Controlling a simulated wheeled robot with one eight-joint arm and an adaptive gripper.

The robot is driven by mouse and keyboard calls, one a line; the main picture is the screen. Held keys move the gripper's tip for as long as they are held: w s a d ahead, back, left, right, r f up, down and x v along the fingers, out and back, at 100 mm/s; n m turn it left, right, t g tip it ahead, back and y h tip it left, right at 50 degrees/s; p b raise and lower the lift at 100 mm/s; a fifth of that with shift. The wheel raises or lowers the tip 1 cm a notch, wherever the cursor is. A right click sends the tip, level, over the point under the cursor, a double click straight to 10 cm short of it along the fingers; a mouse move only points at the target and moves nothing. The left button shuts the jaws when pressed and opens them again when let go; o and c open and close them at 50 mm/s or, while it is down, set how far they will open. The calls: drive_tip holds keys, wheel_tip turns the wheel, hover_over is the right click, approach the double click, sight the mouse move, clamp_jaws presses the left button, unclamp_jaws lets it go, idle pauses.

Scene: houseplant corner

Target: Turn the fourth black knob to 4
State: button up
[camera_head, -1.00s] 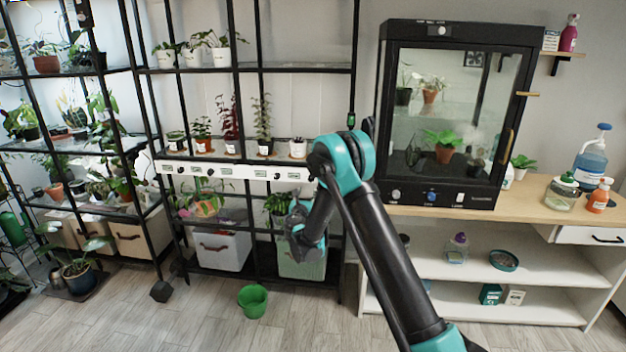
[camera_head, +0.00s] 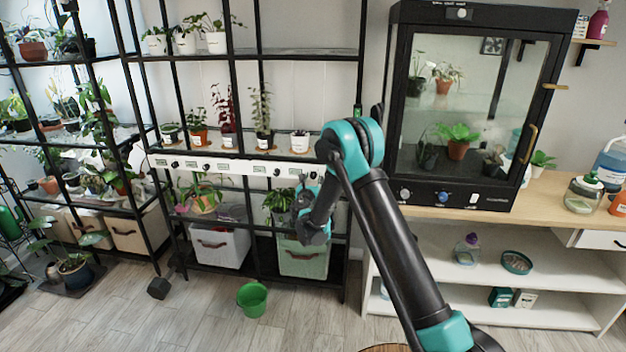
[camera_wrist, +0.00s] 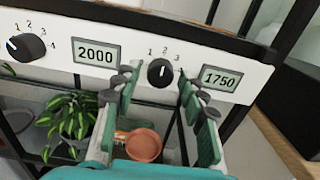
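A white panel strip (camera_head: 232,168) with black knobs and small displays runs along the shelf front. In the wrist view, a black knob (camera_wrist: 160,72) sits between my gripper's (camera_wrist: 160,76) two fingertips, its white mark pointing up near the 2. Numbers 1 to 4 are printed around it. The fingers are spread, with a gap on each side of the knob. A display (camera_wrist: 220,79) reading 1750 is right of it; another (camera_wrist: 96,52) reads 2000 on its left. My gripper (camera_head: 308,205) is at the strip's right end in the head view. Its place in the knob row is unclear.
Another knob (camera_wrist: 27,46) is at the wrist view's left, its mark pointing left. A leafy plant (camera_wrist: 72,122) and terracotta pot (camera_wrist: 143,145) are below the panel. A black-framed glass cabinet (camera_head: 465,110) stands right of my arm. A green bucket (camera_head: 252,299) sits on the floor.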

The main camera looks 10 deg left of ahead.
clamp_jaws()
drive_tip(key=shift+m, duration=0.3)
drive_tip(key=m, duration=0.3)
drive_tip(key=shift+m, duration=0.3)
drive_tip(key=m, duration=0.3)
drive_tip(key=shift+m, duration=0.3)
drive_tip(key=m, duration=0.4)
drive_tip(key=shift+m, duration=2.1)
